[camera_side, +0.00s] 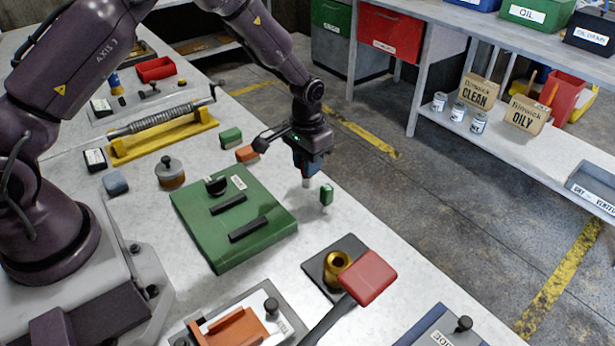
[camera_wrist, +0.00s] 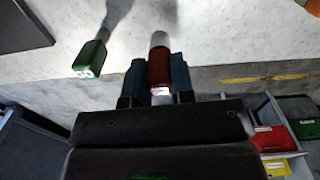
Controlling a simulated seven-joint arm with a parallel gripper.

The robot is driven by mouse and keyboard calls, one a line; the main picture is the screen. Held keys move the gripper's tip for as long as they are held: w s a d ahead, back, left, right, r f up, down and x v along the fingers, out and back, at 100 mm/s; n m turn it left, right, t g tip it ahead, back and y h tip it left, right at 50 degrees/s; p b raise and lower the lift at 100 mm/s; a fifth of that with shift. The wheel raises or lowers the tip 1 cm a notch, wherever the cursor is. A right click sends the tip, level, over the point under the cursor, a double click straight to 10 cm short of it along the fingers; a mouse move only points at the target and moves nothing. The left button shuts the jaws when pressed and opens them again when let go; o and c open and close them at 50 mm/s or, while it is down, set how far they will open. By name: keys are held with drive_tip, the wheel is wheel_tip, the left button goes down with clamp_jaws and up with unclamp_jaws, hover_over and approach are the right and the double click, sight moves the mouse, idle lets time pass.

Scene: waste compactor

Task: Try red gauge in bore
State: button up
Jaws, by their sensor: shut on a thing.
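My gripper (camera_side: 307,165) is above the bench near its aisle-side edge, pointing down. In the wrist view, its blue fingers (camera_wrist: 158,78) are shut on the red gauge (camera_wrist: 159,66), a red block with a pale grey plug end. That plug end (camera_side: 307,182) shows below the fingers in the side view; its gap to the bench is hard to judge. The green gauge (camera_side: 326,195) stands just right of my gripper and also shows in the wrist view (camera_wrist: 90,58). The bore is a brass ring (camera_side: 337,264) on a dark plate (camera_side: 318,277), nearer the camera and apart from the gauge.
A green board (camera_side: 222,238) with black bars lies left of my gripper. An orange block (camera_side: 247,154) and a green block (camera_side: 230,137) lie behind it.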

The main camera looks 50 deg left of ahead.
drive_tip(key=shift+r, duration=1.5)
wheel_tip(320, 180, up, 13)
drive_tip(key=s+d, duration=0.5)
drive_tip(key=d, duration=0.5)
drive_tip(key=s+d, duration=0.4)
drive_tip(key=d, duration=0.7)
wheel_tip(320, 180, down, 12)
drive_tip(key=shift+s+r, duration=0.25)
drive_tip(key=shift+a+f, duration=0.1)
drive_tip(key=shift+f, duration=0.3)
idle(0.7)
drive_tip(key=shift+r, duration=0.15)
idle(0.5)
